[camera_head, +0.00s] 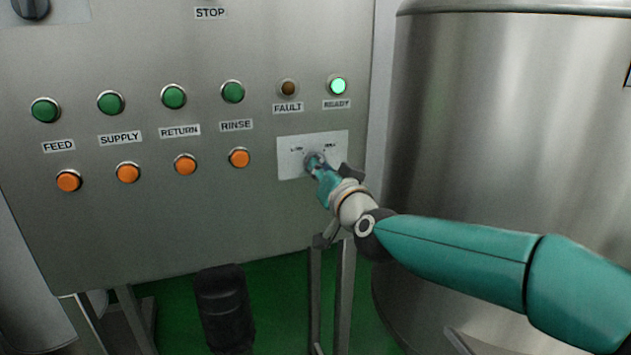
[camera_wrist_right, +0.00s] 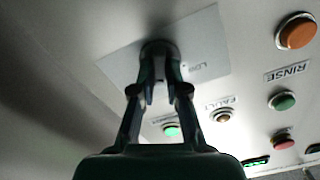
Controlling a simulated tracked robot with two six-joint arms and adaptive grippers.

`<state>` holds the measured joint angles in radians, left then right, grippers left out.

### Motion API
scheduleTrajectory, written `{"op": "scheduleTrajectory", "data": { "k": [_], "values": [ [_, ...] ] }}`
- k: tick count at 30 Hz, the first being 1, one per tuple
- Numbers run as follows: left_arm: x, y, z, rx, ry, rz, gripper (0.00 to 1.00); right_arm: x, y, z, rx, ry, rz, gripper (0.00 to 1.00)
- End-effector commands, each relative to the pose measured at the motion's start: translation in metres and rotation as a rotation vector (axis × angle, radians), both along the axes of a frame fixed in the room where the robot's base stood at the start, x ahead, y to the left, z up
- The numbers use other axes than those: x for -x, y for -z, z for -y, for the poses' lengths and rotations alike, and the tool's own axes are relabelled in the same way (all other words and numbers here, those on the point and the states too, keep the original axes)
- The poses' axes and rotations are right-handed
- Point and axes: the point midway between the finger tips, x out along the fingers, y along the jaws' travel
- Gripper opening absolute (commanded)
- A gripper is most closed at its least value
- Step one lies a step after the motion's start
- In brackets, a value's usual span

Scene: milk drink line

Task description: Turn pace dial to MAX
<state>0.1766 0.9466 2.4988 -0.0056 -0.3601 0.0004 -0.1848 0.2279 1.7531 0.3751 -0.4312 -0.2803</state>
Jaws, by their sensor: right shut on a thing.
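The pace dial (camera_head: 315,158) sits on a pale plate (camera_head: 290,165) marked LOW and MAX, at the lower right of the steel panel. My right gripper (camera_head: 320,170) is at the dial and shut on it, hiding much of the knob. In the right wrist view the two fingers (camera_wrist_right: 160,75) close on the dark dial (camera_wrist_right: 158,50), with the plate (camera_wrist_right: 200,60) around it. I cannot make out where the dial's pointer stands. My left gripper is not in view.
Green buttons (camera_head: 174,96) and orange buttons (camera_head: 185,164) fill the panel left of the dial. The READY lamp (camera_head: 338,85) glows green above it; the FAULT lamp (camera_head: 288,88) is dark. A large steel tank (camera_head: 490,110) stands close on the right.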

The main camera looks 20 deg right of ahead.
Motion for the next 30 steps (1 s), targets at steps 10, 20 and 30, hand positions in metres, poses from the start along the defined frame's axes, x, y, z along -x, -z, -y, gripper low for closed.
{"op": "scheduleTrajectory", "data": {
  "k": [10, 20, 30],
  "values": [
    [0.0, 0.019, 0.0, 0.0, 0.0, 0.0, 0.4, -0.001, 0.011, -0.003, -0.264, -0.007, -0.03, 0.0],
    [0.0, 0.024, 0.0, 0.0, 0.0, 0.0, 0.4, -0.001, 0.01, -0.003, -0.377, -0.007, -0.034, 0.0],
    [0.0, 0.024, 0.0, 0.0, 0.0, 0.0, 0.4, -0.001, 0.009, -0.004, -0.391, -0.008, -0.035, 0.0]
  ]
}}
